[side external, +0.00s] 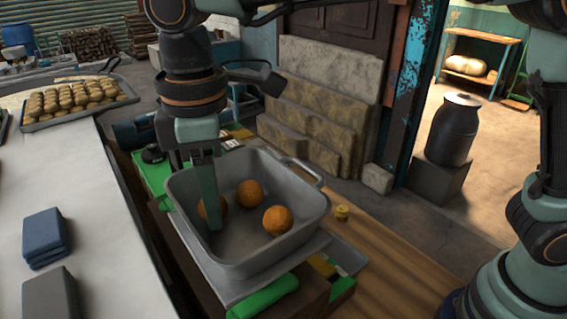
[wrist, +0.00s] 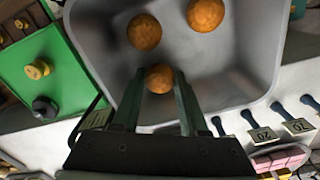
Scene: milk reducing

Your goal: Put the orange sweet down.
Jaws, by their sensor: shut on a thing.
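My gripper (side external: 212,215) reaches down inside a grey metal tray (side external: 284,243) on the scale-like stand. It is shut on an orange sweet (side external: 222,207), a rough round ball partly hidden behind a finger. In the wrist view the held sweet (wrist: 159,77) sits between the fingertips, over the tray floor (wrist: 235,62). I cannot tell whether it touches the floor. Two other orange sweets (side external: 249,193) (side external: 278,219) lie apart from it on the tray floor.
The tray walls and a side handle (side external: 306,172) stand around my gripper. Bare tray floor shows around the sweets. A small yellow weight (side external: 342,212) stands outside, to the right.

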